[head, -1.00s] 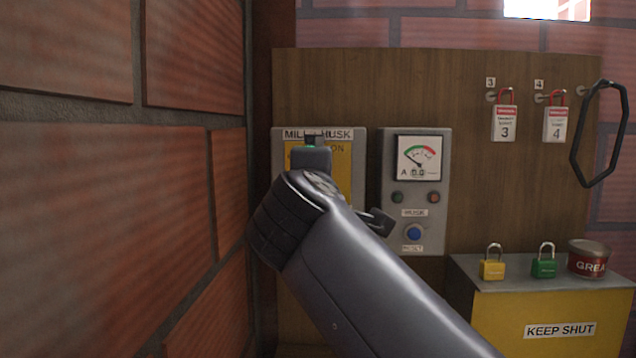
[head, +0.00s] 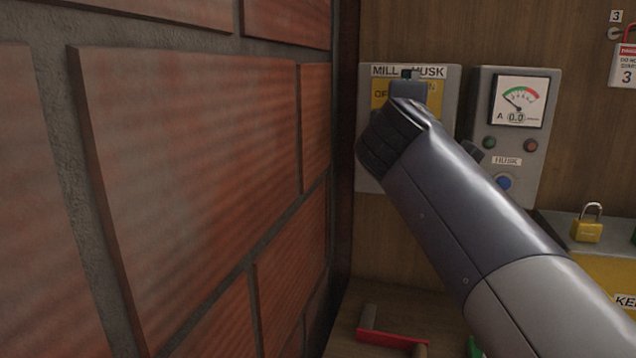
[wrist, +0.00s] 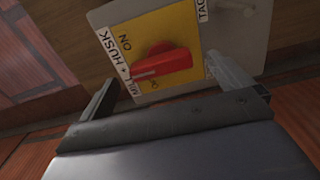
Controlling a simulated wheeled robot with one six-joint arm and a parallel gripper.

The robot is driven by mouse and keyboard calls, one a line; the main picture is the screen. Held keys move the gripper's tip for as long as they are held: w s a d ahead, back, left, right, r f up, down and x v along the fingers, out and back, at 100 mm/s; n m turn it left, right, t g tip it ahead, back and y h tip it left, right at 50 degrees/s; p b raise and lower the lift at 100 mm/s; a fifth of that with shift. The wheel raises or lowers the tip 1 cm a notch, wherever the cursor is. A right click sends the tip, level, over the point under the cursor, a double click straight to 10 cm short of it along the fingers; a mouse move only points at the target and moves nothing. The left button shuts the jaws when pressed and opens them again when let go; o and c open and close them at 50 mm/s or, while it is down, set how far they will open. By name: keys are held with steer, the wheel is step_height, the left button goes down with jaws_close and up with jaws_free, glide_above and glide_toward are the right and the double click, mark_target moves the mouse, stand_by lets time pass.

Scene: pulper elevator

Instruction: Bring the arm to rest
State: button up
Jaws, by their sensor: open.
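My gripper (wrist: 163,70) is open in the wrist view, with one finger at the left and one at the right. Ahead of it is a red switch handle (wrist: 163,65) on a yellow plate (wrist: 185,25) marked MILL HUSK and ON. The handle shows between the fingers; nothing is gripped, and I cannot tell whether a finger touches the switch box. In the head view my arm reaches up and left to the grey switch box (head: 366,178). My wrist covers the handle and most of the yellow plate there.
A brick wall (head: 200,150) stands close on the left. A yellow padlock (head: 587,228) sits on a cabinet. A red-edged item (head: 385,340) lies low in front.

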steer(key=x, duration=0.5)
steer(key=shift+p, duration=0.4)
steer(key=shift+s, duration=0.1)
